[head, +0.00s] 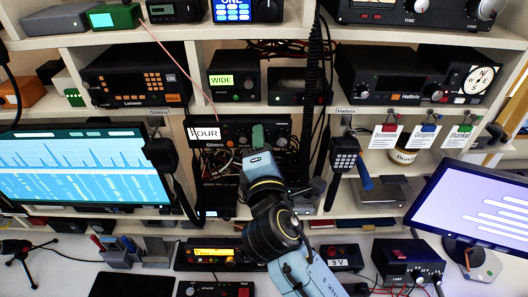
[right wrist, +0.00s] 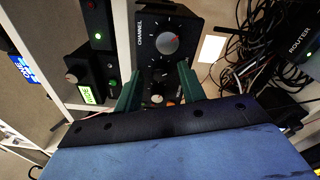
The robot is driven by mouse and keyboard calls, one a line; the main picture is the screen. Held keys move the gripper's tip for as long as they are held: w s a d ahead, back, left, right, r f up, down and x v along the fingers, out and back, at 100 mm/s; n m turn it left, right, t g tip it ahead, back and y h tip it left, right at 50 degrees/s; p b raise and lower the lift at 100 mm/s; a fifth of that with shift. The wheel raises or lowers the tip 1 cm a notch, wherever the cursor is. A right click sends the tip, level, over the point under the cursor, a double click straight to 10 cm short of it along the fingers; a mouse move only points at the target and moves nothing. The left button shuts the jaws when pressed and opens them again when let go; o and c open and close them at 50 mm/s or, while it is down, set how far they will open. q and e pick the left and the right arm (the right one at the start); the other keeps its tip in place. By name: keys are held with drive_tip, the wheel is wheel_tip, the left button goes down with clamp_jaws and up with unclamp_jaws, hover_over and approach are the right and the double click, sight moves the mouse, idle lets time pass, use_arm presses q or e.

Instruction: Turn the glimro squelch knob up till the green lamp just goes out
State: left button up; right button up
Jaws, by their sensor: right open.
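The Glimro radio (head: 228,143) is a black set on the middle shelf, with a white HOUR card at its left end. In the right wrist view its panel (right wrist: 147,20) shows a large CHANNEL knob (right wrist: 167,43) and smaller knobs below it, one of them (right wrist: 157,73) between the finger lines. My right gripper (right wrist: 158,88) is open, its green fingers apart on either side of the lower small knobs. I cannot tell whether they touch one. The squelch label and the radio's green lamp cannot be made out. The right gripper (head: 257,135) partly hides the panel in the head view. My left gripper is not in view.
A radio with a green WIDE display (head: 234,85) stands just above. A coiled black cord (head: 314,60) hangs right of the gripper, and a handset (head: 345,155) hangs further right. Monitors flank the shelves on the left (head: 80,170) and right (head: 480,205). Loose cables lie nearby.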

drive_tip(key=s, duration=1.3)
drive_tip(key=shift+s+d+p, duration=0.15)
drive_tip(key=shift+d+p, duration=0.15)
drive_tip(key=shift+d, duration=0.1)
drive_tip(key=shift+f, duration=0.15)
